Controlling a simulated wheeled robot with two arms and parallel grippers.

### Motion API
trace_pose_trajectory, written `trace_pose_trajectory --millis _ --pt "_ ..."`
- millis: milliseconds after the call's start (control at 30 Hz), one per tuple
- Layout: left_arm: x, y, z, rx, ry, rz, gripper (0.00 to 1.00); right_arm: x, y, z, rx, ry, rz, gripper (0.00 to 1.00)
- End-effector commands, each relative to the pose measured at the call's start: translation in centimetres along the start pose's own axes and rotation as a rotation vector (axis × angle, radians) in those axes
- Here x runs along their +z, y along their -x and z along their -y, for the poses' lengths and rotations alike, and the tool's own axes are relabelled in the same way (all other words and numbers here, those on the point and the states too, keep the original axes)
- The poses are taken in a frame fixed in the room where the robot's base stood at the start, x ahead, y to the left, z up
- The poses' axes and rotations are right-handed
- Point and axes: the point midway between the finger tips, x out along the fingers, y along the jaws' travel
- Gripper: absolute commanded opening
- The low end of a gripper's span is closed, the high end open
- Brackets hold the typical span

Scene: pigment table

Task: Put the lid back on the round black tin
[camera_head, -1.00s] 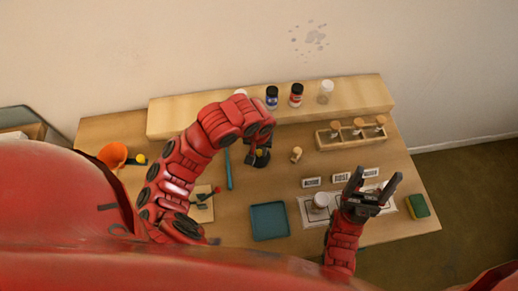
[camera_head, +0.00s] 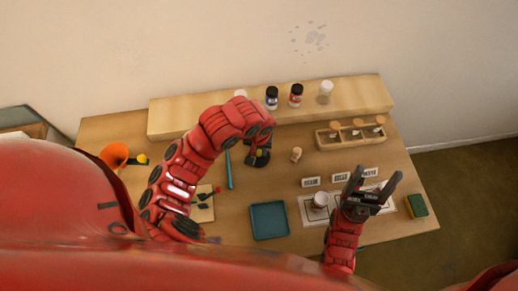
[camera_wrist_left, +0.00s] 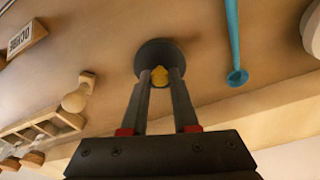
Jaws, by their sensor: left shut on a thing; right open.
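My left gripper (camera_head: 259,154) is over the back middle of the table, mostly covered by my arm in the head view. In the left wrist view my left gripper (camera_wrist_left: 160,80) is shut on a small yellow knob, which I take as the lid's knob (camera_wrist_left: 160,76). A round dark disc (camera_wrist_left: 158,52) lies right beyond the fingertips. I cannot tell how much of it is the lid and how much the black tin, or whether they touch. My right gripper (camera_head: 373,190) is open and empty over the right front, beside a whitish cup (camera_head: 320,200).
A blue stick (camera_head: 229,168) and a small wooden piece (camera_head: 297,154) flank the left gripper. A wooden rack (camera_head: 335,143), label blocks (camera_head: 341,176), a teal tray (camera_head: 269,221), a sponge (camera_head: 417,205) and an orange funnel (camera_head: 114,155) stand around. Bottles line the back shelf (camera_head: 205,117).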

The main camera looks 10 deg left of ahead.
Motion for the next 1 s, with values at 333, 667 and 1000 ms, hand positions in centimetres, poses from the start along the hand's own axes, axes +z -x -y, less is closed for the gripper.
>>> trace_pose_trajectory --millis 333,667,1000 --pt "-0.01 -0.01 0.01 0.0 0.0 0.0 0.0 -0.01 -0.06 0.0 0.0 0.0 0.0 0.74" --pt "-0.01 -0.01 0.02 0.0 0.0 0.0 0.63 -0.01 -0.06 0.0 0.0 0.0 0.0 0.74" --pt "0.0 -0.01 0.01 0.0 0.001 0.0 0.93 -0.01 -0.06 0.0 0.0 0.0 0.0 0.74"
